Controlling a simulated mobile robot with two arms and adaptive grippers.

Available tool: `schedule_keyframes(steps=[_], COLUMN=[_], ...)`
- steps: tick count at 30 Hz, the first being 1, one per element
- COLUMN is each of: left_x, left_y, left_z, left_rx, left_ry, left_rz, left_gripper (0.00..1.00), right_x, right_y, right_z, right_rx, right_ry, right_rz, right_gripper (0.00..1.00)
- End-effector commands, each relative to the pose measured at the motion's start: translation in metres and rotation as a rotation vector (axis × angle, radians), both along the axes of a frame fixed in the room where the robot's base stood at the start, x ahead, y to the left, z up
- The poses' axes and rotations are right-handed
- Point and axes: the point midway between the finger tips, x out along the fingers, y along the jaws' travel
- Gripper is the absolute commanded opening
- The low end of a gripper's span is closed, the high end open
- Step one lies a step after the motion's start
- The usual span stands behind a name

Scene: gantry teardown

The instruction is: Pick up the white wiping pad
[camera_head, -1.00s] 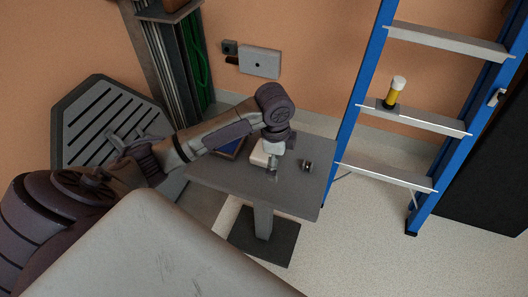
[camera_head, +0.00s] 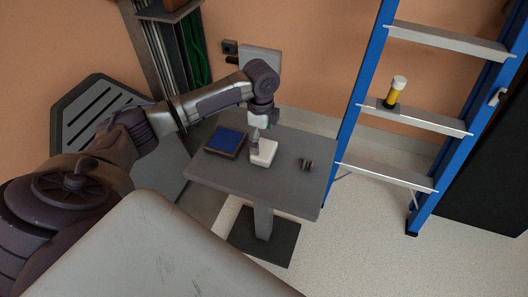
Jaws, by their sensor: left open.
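The white wiping pad (camera_head: 265,154) lies on the small grey table (camera_head: 226,178), near its middle. My left gripper (camera_head: 255,147) points down at the pad's back left edge. It is open. The fingertips overlap the pad's edge in this view, and I cannot tell whether they touch it. My right gripper is not in view.
A blue-topped tray (camera_head: 227,142) lies on the table left of the pad, and a small dark metal part (camera_head: 307,164) lies to its right. A blue ladder (camera_head: 357,100) stands right of the table, with a yellow bottle (camera_head: 394,93) on a step.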

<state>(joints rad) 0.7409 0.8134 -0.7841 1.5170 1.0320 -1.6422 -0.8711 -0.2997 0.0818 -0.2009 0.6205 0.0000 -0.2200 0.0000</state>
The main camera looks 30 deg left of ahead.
Motion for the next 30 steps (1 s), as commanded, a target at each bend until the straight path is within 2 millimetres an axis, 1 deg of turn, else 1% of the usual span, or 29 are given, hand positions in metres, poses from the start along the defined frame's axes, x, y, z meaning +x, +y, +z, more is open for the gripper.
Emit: schedule_keyframes(steps=[6,9,12,18,20,24,26,30], left_x=[0.003,0.002,0.002,0.003,0.003,0.003,0.003,0.003], left_y=[-0.009,-0.008,-0.007,-0.007,-0.007,-0.007,-0.007,-0.007], left_z=[-0.032,-0.044,-0.049,-0.049,-0.049,-0.049,-0.049,-0.049], left_rx=[-0.001,0.000,0.001,0.001,0.001,0.001,0.001,0.001], left_ry=[0.003,0.002,0.001,0.000,0.000,0.000,0.000,0.000], left_rz=[-0.001,-0.002,-0.002,-0.002,-0.002,-0.001,-0.001,-0.001], left_gripper=[1.00,1.00,1.00,1.00,0.92,0.68,0.58,0.58], right_x=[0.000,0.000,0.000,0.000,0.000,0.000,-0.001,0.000], right_y=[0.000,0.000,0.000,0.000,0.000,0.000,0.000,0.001], right_z=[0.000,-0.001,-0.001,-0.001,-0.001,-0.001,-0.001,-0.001], right_rx=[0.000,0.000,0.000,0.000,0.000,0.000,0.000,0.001], right_ry=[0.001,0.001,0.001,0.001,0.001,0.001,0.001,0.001], right_rz=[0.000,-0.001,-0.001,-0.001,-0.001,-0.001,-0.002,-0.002], right_gripper=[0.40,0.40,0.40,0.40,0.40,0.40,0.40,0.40])
